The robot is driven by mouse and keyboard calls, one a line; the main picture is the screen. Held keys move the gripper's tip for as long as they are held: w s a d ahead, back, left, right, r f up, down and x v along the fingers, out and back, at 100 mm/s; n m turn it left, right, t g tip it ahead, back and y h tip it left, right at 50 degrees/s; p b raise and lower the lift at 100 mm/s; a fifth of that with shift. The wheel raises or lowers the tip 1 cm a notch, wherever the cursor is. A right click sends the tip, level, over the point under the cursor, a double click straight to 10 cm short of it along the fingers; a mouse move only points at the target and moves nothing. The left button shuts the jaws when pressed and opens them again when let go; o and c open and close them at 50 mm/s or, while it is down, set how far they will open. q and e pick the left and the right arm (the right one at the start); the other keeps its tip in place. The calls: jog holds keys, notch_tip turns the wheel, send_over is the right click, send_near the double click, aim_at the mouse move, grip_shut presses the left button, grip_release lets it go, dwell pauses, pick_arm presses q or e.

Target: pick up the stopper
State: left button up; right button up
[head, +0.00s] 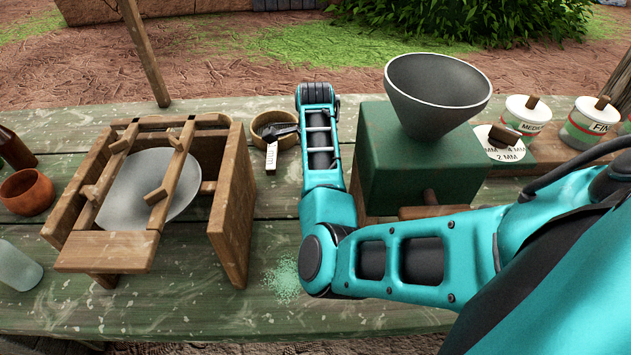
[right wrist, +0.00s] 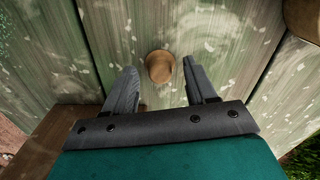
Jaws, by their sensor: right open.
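The stopper (right wrist: 160,66), a small round brown piece, stands on the green weathered planks in the right wrist view. My right gripper (right wrist: 162,84) is open, with one finger on each side of the stopper and a gap to both. I cannot tell how far above the table the fingertips are. In the head view my right arm reaches over the table and hides the stopper and the right gripper. My left gripper is in neither view.
A green box with a grey funnel (head: 437,90) stands right of my right arm. A wooden frame with a grey disc (head: 150,190) stands left. A round sieve-like ring (head: 286,118) lies behind. Labelled jars (head: 528,113) stand at right, a brown cup (head: 27,192) at far left.

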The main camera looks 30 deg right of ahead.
grip_shut()
dwell(0.5)
